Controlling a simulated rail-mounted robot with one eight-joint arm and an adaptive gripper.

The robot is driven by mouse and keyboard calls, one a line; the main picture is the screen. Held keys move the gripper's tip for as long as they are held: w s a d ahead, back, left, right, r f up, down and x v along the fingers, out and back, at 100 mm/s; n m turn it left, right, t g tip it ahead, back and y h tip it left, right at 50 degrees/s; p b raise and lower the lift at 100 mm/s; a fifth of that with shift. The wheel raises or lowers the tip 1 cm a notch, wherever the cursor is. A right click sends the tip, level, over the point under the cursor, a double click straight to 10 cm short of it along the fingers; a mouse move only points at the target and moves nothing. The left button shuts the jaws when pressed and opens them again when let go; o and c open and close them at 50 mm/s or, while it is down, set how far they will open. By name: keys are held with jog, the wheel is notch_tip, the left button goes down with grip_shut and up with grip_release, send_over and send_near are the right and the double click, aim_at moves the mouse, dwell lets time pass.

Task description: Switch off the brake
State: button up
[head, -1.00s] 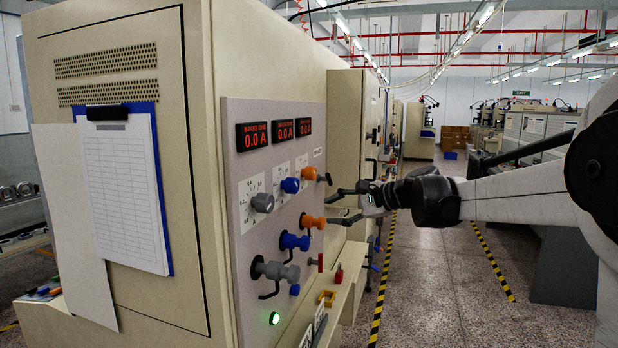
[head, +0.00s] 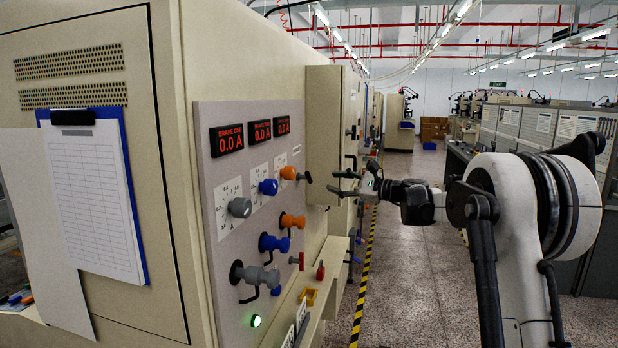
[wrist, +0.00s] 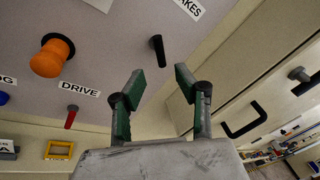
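The brake switch is a dark lever (head: 306,177) on the grey control panel (head: 214,118), to the right of the upper orange knob. In the wrist view the dark lever (wrist: 157,48) stands out from the panel below a partly cut-off label ending in "AKES" (wrist: 190,8). My gripper (head: 337,183) is in front of the panel, to the right of the lever. In the wrist view my gripper (wrist: 160,82) has its two green-padded fingers apart with nothing between them. The lever shows just beyond the gap between the fingertips, seemingly not touched.
Orange knobs (head: 288,173), blue and grey knobs sit left of the lever. A red toggle (wrist: 71,117) is by the "DRIVE" label. A cabinet with a black handle (wrist: 245,122) is close on the right. A yellow bracket (head: 308,296) lies on the ledge. The aisle is clear.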

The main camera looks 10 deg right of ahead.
aim_at(308, 177)
jog(key=p+x, duration=0.1)
jog(key=x, duration=0.9)
jog(key=shift+w+a+p, duration=0.15)
jog(key=shift+a+p, duration=0.05)
jog(key=shift+p, duration=0.2)
grip_shut()
